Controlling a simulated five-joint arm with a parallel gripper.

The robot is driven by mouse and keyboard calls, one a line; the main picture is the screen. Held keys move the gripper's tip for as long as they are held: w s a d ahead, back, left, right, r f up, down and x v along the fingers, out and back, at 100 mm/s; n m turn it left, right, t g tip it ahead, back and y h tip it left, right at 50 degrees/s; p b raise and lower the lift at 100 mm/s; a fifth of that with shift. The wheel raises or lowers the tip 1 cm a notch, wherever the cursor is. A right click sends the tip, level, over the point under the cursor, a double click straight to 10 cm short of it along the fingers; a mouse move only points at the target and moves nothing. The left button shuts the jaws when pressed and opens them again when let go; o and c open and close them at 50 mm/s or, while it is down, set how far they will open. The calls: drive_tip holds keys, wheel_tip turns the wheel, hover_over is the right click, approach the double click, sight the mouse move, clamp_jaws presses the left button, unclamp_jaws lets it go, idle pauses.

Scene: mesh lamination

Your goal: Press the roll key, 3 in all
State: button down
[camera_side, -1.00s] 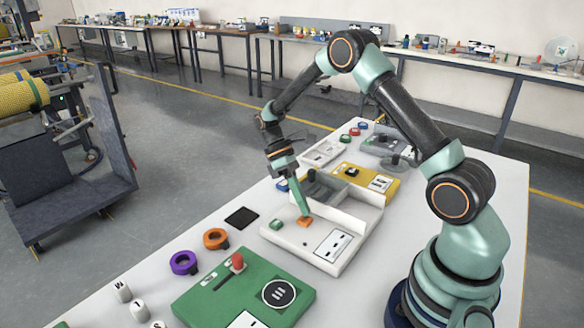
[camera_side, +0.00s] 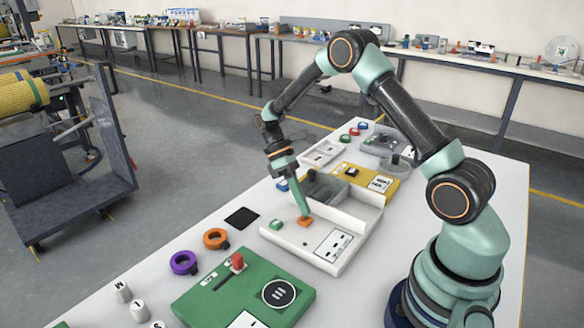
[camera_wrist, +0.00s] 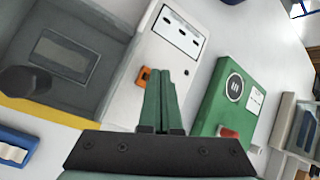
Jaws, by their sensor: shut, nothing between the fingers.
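The orange key (camera_side: 304,222) sits on the white machine's front panel (camera_side: 290,238), with a green key (camera_side: 276,224) to its left. In the side view my gripper (camera_side: 304,214) points down with its tips at the orange key; I cannot tell whether they press it. In the wrist view the shut green fingers (camera_wrist: 162,75) are empty, and the orange key (camera_wrist: 143,77) shows just left of the tips. The fingers hide the green key there. A label with dark marks (camera_side: 333,244) lies on the panel. I cannot read which key is the roll key.
A green box (camera_side: 240,295) with a red lever (camera_side: 237,262) stands nearer the camera. Orange (camera_side: 215,238) and purple (camera_side: 183,262) rings and a black pad (camera_side: 241,217) lie at the table's left. A yellow box (camera_side: 362,180) stands behind the white machine.

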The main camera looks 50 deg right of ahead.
sight(302, 219)
drive_tip(key=shift+a+f, duration=0.15)
drive_tip(key=shift+f, duration=0.3)
drive_tip(key=shift+f, duration=0.45)
idle(0.8)
drive_tip(key=shift+r, duration=0.9)
drive_tip(key=shift+r, duration=0.1)
drive_tip(key=shift+r, duration=2.4)
